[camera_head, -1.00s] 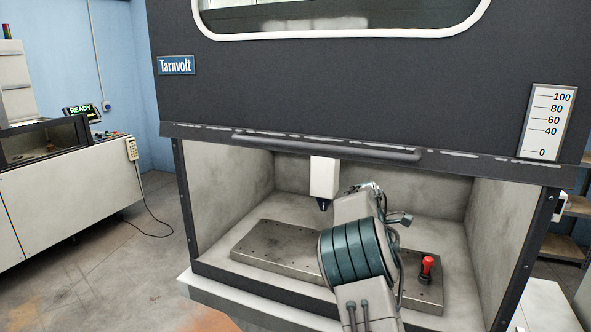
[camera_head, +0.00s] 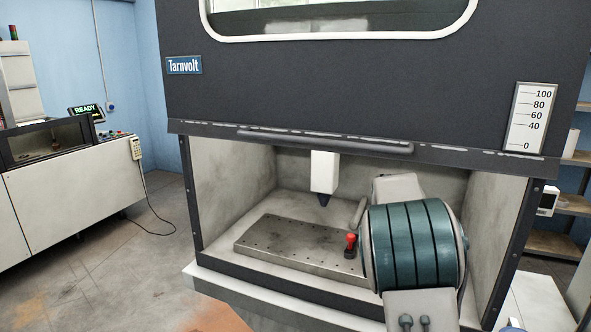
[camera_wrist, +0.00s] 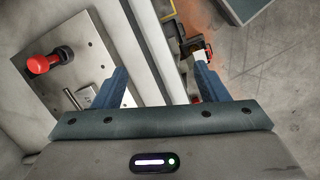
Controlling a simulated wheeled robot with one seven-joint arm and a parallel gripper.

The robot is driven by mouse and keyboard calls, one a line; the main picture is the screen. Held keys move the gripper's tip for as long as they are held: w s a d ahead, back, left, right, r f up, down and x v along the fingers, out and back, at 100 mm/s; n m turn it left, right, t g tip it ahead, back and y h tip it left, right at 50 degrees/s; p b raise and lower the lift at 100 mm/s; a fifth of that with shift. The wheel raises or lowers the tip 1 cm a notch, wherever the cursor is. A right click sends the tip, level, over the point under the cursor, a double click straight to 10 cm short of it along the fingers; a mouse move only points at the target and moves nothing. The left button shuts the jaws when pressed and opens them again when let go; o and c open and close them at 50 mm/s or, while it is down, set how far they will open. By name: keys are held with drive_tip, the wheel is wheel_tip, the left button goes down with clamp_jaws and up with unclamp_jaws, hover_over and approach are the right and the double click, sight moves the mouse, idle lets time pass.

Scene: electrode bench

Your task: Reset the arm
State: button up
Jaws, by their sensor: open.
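My gripper (camera_wrist: 160,82) shows in the wrist view with its two blue fingers spread apart and nothing held between them. In the head view the gripper is hidden behind my arm, whose teal banded joint covers the right side of the machine opening. A red-topped piece (camera_head: 351,241) stands on the drilled metal plate (camera_head: 278,247) inside the machine. In the wrist view the red-topped piece (camera_wrist: 42,63) is to the left of the fingers, apart from them, on the plate (camera_wrist: 85,45).
The white machine head (camera_head: 325,172) with a dark tip hangs above the plate. The raised door with its handle bar (camera_head: 325,142) forms the opening's top edge. A second machine (camera_head: 70,180) with a READY display stands at left, with clear floor (camera_head: 145,255) between.

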drive_tip(key=s+a+r+m+t+y, duration=0.1)
drive_tip(key=s+a+r+m, duration=0.2)
drive_tip(key=s, duration=0.5)
drive_tip(key=s+a+r+m+t+y, duration=0.1)
drive_tip(key=s+a+r+m+t, duration=0.15)
drive_tip(key=s, duration=0.65)
drive_tip(key=s+a+f+m, duration=0.1)
drive_tip(key=s+a+m, duration=0.1)
drive_tip(key=s, duration=0.4)
drive_tip(key=s+a+f+m+t, duration=0.1)
drive_tip(key=s+a+f+m, duration=0.1)
drive_tip(key=s, duration=0.4)
drive_tip(key=shift+s+b, duration=0.3)
drive_tip(key=shift+s, duration=0.05)
drive_tip(key=shift+a, duration=0.1)
drive_tip(key=shift+c, duration=0.4)
